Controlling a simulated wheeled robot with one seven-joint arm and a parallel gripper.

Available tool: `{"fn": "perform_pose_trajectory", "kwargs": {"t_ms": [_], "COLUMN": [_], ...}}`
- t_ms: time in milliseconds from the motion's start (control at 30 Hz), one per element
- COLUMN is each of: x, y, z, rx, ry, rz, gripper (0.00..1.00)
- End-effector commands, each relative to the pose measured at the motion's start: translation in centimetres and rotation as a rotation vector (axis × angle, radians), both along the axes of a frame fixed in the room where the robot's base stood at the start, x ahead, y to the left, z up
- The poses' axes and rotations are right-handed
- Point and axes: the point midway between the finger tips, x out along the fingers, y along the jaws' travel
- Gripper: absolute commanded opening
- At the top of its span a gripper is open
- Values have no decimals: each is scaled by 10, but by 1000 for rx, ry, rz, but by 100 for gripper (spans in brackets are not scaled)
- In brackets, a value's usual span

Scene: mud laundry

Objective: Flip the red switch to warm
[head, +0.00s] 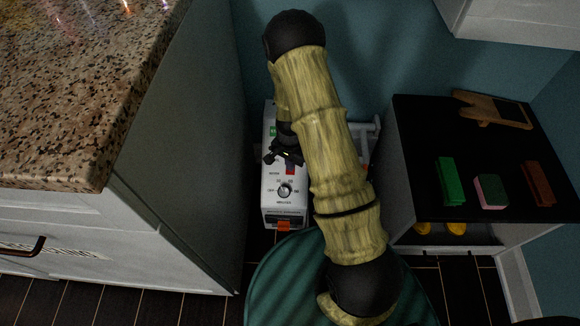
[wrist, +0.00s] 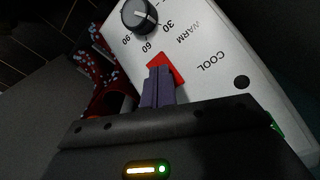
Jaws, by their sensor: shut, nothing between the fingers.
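In the head view the red switch (head: 290,169) shows small below my gripper (head: 287,157), on the top of the white unit (head: 270,212).
A dark timer knob (head: 285,190) sits close to the switch. A granite-topped cabinet (head: 75,100) stands left of the unit. A black-topped shelf (head: 415,130) with green, pink and brown blocks stands right. The teal wall (head: 370,60) is behind.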

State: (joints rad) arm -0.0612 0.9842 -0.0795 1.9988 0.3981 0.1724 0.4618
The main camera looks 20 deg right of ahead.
Motion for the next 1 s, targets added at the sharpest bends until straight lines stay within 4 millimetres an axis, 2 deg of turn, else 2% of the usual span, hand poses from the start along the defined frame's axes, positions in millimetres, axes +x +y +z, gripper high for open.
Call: {"fn": "perform_pose_trajectory", "kwargs": {"t_ms": [1000], "x": [0], "y": [0], "z": [66], "rx": [-1], "ry": [1], "rz": [0], "gripper": [0]}}
